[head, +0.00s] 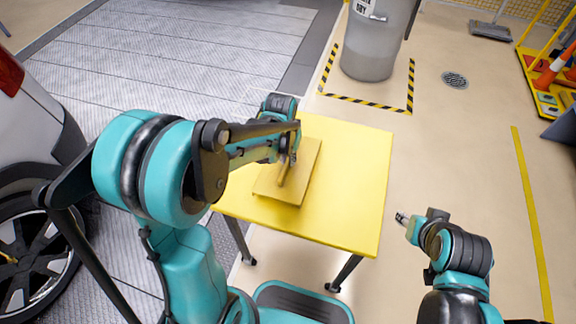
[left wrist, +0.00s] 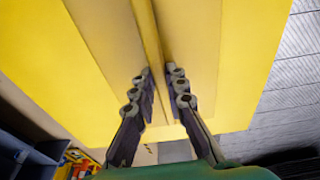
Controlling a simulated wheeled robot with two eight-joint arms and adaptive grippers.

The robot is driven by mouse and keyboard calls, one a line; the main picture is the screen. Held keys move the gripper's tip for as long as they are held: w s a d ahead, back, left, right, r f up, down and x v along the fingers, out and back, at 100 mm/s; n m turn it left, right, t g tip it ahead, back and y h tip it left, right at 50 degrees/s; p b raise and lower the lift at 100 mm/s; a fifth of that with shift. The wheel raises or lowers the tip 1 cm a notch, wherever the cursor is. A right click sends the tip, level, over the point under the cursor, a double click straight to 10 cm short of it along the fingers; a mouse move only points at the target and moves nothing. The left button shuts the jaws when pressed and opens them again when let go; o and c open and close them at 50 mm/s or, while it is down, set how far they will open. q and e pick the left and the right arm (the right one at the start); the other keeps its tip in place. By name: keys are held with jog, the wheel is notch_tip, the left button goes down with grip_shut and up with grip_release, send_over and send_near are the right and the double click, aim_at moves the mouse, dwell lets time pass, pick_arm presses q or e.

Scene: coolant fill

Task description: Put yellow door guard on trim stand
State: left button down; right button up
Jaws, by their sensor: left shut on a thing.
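The yellow door guard (head: 306,176) looks like a flat, dull yellow panel with a raised rib (head: 286,171) along its middle. It lies over the bright yellow top of the four-cornered trim stand (head: 350,200). I cannot tell whether it rests flat or is just above the top. My left gripper (head: 292,158) is shut on the rib. In the left wrist view, the left gripper's fingertips (left wrist: 162,80) sit on both sides of the rib (left wrist: 150,30), with the panel (left wrist: 195,40) behind. My right gripper (head: 402,218) is apart, right of the stand; its opening is unclear.
A grey bin (head: 372,50) stands beyond the stand inside black-and-yellow floor tape. A car wheel (head: 30,240) is at the left. A yellow rack with cones (head: 548,75) is at the far right. The floor right of the stand is largely clear.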

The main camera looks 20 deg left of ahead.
aim_at(287, 161)
pick_arm(q)
notch_tip(287, 161, down, 4)
jog(key=shift+r+b, duration=0.25)
jog(key=shift+b, duration=0.45)
jog(key=shift+r, duration=0.15)
jog(key=c, duration=1.5)
grip_release()
jog(key=shift+c, duration=0.2)
